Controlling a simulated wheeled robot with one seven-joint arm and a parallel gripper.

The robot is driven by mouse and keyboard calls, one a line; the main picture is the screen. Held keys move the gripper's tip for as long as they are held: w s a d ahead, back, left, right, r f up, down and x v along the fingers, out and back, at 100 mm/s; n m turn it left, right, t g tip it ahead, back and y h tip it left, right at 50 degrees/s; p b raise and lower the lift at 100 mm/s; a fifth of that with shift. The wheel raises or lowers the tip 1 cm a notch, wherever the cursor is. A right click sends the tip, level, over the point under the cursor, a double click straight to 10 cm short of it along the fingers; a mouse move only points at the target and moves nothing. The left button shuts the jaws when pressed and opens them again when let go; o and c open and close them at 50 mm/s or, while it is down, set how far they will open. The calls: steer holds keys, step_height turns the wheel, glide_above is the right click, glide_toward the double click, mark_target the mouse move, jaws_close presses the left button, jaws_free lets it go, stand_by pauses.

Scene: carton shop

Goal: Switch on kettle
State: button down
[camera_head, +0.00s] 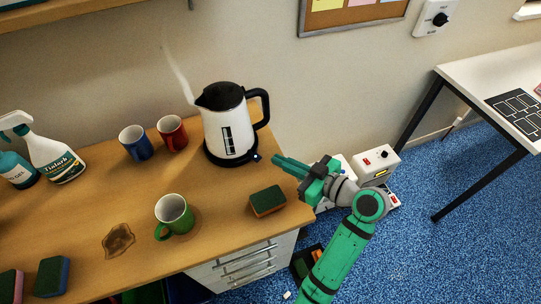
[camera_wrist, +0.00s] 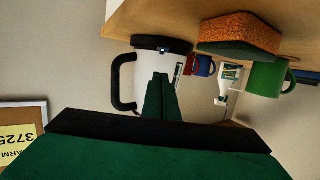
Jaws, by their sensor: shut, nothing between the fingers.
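The kettle (camera_head: 226,125) is white with a black lid, handle and base. It stands upright at the right back of the wooden counter, and steam rises from its spout. A small light shows at the right of its base. My gripper (camera_head: 277,160) is shut and empty, just right of the kettle base and apart from it as far as I can tell. In the wrist view the kettle (camera_wrist: 150,68) appears upside down behind my shut fingers (camera_wrist: 161,85), which hide part of it.
A sponge (camera_head: 267,200) lies near the counter's right edge. A green mug (camera_head: 175,213), blue mug (camera_head: 136,143) and red mug (camera_head: 172,133) stand left of it. A brown spill (camera_head: 118,240) and spray bottle (camera_head: 55,158) are further left. White boxes (camera_head: 376,163) stand beyond the counter's right edge.

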steer(key=shift+s+d, duration=1.75)
steer(key=shift+d, duration=0.2)
steer(key=shift+w, duration=0.1)
